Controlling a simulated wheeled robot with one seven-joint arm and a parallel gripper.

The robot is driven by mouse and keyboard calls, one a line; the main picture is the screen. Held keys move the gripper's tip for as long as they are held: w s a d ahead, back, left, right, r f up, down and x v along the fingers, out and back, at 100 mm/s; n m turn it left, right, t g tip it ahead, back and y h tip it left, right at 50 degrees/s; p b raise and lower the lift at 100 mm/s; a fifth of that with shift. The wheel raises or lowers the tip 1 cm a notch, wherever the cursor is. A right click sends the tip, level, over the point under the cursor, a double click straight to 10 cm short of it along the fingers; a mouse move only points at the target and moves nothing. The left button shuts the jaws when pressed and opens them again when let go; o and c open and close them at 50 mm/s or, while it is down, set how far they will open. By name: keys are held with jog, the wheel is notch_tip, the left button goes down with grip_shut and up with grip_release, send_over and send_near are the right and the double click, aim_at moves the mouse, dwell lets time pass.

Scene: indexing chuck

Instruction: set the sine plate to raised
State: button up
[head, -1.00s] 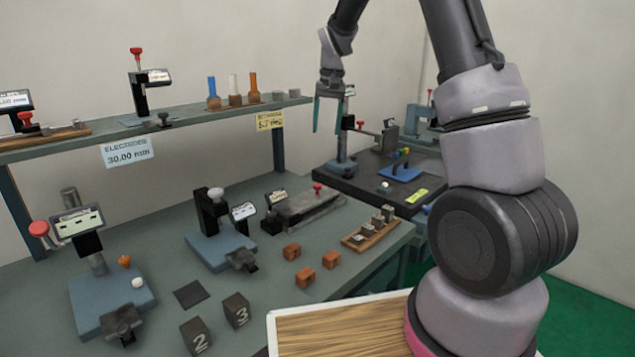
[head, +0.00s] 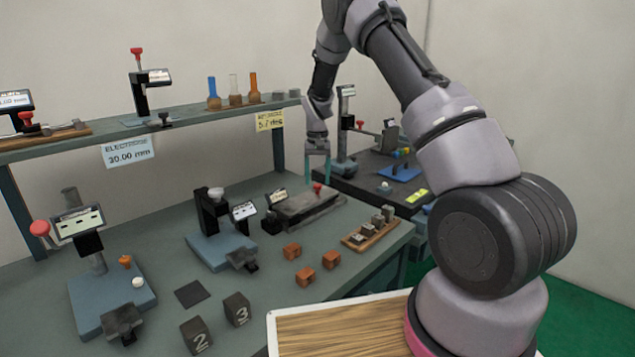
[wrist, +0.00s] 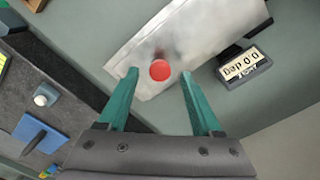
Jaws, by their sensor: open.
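The sine plate (head: 306,204) is a long grey metal plate lying flat on the bench, with a red knob (head: 317,188) at its right end. In the wrist view the plate (wrist: 205,32) runs diagonally and the round red knob (wrist: 160,70) stands out from it. A small display (wrist: 245,65) beside the plate reads 0.0 deg. My gripper (head: 317,183) is above the knob end, fingers pointing down. In the wrist view its teal fingers (wrist: 160,72) are open and apart, with the knob showing between and beyond them. Nothing is held.
Orange blocks (head: 305,276) and a wooden rack (head: 370,235) of grey blocks are in front of the plate. A blue-based gauge stand (head: 220,249) is to its left. A dark side table (head: 345,185) with a blue-handled item is behind right. The shelf (head: 200,116) runs above the bench's back.

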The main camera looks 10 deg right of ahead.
jog(key=shift+f, duration=0.8)
grip_shut()
dwell(0.9)
